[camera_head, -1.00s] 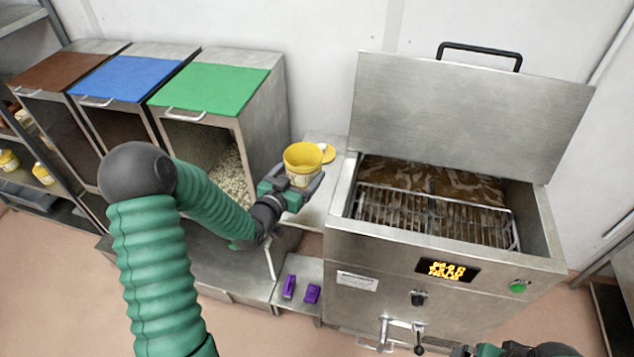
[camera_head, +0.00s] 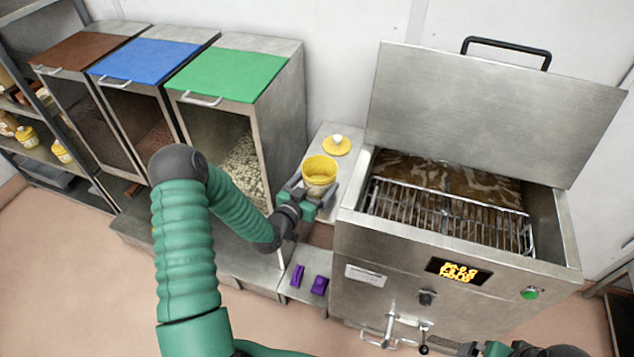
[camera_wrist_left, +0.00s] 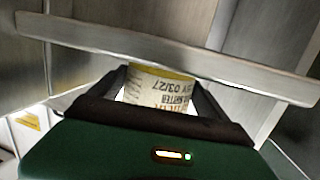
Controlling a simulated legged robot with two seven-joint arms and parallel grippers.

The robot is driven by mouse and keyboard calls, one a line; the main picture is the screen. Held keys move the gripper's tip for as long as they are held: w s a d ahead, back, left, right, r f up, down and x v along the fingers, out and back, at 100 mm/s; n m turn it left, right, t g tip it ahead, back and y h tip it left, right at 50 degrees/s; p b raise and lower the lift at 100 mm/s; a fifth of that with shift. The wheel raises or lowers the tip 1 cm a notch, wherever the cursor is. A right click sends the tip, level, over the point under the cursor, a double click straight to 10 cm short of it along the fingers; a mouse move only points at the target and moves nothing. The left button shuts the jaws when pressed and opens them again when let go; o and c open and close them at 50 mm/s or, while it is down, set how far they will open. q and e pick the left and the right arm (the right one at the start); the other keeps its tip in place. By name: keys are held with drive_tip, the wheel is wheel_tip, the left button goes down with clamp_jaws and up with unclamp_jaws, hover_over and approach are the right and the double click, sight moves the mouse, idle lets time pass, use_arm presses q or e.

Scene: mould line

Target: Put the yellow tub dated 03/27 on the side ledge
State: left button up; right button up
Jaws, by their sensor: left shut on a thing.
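My left gripper (camera_head: 312,198) is shut on a yellow tub (camera_head: 319,171), its fingers on either side. The tub is upright and its top is open. The side ledge (camera_head: 354,132) is the narrow pale metal surface between the bins and the fryer-like machine. The tub is in front of the ledge in the head view; I cannot tell if they touch. My right gripper (camera_head: 485,349) is cut off at the bottom edge, its jaws unclear.
A yellow lid (camera_head: 337,146) with a white knob lies on the ledge. The machine (camera_head: 380,285) with raised lid and wire basket stands right. The green-lidded bin (camera_head: 225,75) stands left. Purple objects (camera_head: 319,286) lie on a low shelf. More yellow tubs (camera_head: 27,136) stand on the left rack.

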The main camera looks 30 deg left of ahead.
use_arm(q)
drive_tip(key=o, duration=1.6)
drive_tip(key=shift+a+f, duration=0.1)
drive_tip(key=shift+f, duration=0.05)
drive_tip(key=shift+o, duration=1.1)
drive_tip(key=shift+a+f, duration=0.15)
drive_tip(key=shift+a, duration=0.1)
drive_tip(key=shift+r, duration=0.2)
drive_tip(key=shift+s+d, duration=0.15)
drive_tip(key=shift+s, duration=0.15)
drive_tip(key=s+r, duration=0.2)
drive_tip(key=s, duration=0.9)
drive_tip(key=shift+d, duration=0.25)
drive_tip(key=shift+s, duration=0.1)
